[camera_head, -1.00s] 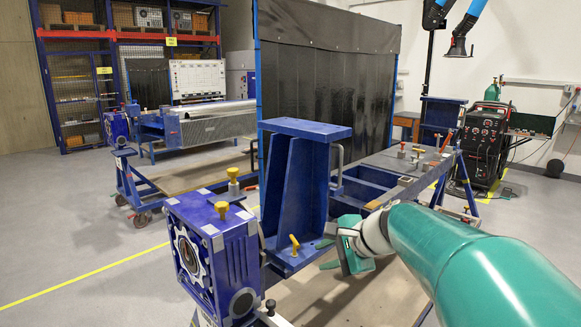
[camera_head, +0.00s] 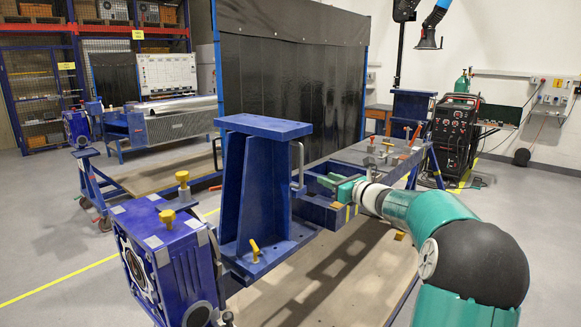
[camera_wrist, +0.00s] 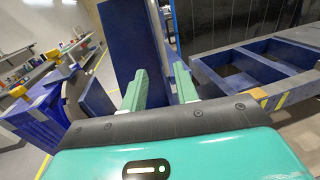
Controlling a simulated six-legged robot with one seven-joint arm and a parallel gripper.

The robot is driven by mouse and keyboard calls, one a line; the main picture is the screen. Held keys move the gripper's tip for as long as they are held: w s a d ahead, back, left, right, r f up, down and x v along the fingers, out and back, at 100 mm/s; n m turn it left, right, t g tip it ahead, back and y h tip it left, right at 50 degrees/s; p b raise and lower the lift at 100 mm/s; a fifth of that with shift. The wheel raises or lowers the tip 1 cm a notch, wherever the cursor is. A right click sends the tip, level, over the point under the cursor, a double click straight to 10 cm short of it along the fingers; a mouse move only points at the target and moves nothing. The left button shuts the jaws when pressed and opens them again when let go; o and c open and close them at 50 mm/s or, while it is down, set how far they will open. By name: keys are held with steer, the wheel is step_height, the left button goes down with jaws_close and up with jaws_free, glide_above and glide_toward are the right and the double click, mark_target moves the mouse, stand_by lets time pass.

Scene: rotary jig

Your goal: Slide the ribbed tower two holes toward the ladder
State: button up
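The ribbed tower (camera_head: 262,190) is a blue upright with a flat top plate and ribs, standing on a foot plate. A yellow-handled pin (camera_head: 254,251) stands in its foot. A grey bar handle (camera_head: 298,168) is on its right side. The ladder (camera_head: 325,205), a blue frame with rectangular openings, lies to the right; it also shows in the wrist view (camera_wrist: 205,72). My gripper (camera_head: 340,186) is right of the tower, over the ladder. In the wrist view my gripper (camera_wrist: 160,86) has its green fingers apart, with the tower (camera_wrist: 128,45) beyond them. I see nothing clearly held.
A blue gear unit (camera_head: 170,255) with a yellow knob stands left of the tower. A black curtain screen (camera_head: 290,85) rises behind. A grey table plate (camera_head: 365,155) with clamps lies beyond the ladder. Clear floor shows at the left.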

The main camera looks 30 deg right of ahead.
mark_target(302, 167)
steer(key=w, duration=0.4)
steer(key=w+a, duration=0.1)
steer(key=w, duration=0.8)
steer(key=shift+a, duration=0.35)
steer(key=shift+w, duration=0.1)
jaws_close()
